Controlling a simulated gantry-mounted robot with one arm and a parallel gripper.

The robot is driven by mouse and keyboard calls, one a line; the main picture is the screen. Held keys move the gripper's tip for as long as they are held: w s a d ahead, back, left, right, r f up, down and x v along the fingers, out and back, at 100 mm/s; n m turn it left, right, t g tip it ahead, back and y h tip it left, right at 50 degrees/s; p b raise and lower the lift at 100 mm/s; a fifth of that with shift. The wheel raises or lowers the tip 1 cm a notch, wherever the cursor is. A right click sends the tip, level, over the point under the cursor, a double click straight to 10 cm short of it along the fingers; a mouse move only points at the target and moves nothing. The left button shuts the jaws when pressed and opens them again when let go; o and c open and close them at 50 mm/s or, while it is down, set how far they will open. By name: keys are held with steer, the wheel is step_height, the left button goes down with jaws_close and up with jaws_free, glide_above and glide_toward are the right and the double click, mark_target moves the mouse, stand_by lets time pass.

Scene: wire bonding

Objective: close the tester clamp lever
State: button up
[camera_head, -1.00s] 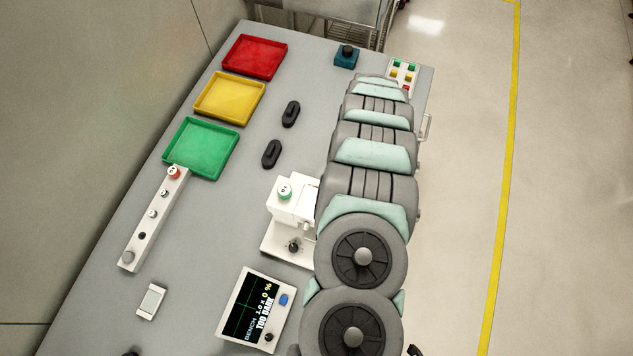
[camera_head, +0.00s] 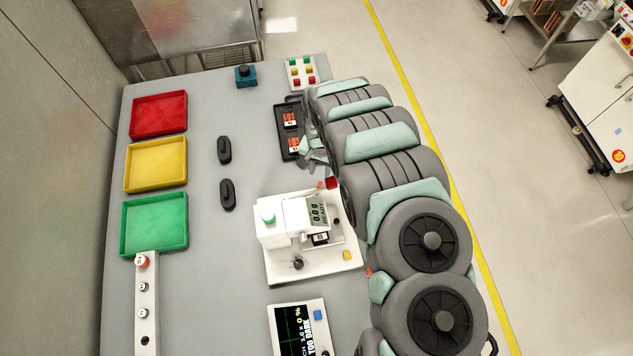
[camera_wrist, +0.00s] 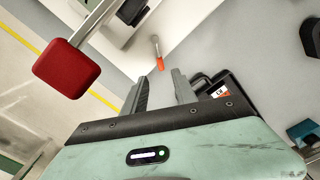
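The white tester (camera_head: 288,222) stands on the bench with a small display reading 0.0 g. A red block (camera_head: 332,183), apparently the clamp lever's handle, shows at its far right corner beside my arm. In the wrist view the red handle (camera_wrist: 66,68) is large, on a grey metal bar, up and left of my fingers. My gripper (camera_wrist: 160,78) is open and empty, its two fingers apart and not touching the handle. In the head view my gripper (camera_head: 314,155) is partly hidden by my arm, beyond the tester.
A black tray (camera_head: 283,118) with orange-labelled parts lies beside my gripper; it also shows in the wrist view (camera_wrist: 240,92). A small orange-tipped piece (camera_wrist: 159,63) is just beyond my fingertips. Red (camera_head: 159,115), yellow and green trays line the left bench side.

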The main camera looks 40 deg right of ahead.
mark_target(320, 184)
step_height(320, 184, down, 6)
steer(key=shift+a+f, duration=0.1)
steer(key=shift+f, duration=0.05)
steer(key=shift+w+f, duration=0.1)
steer(key=shift+f, duration=0.9)
steer(key=shift+c, duration=0.4)
jaws_close()
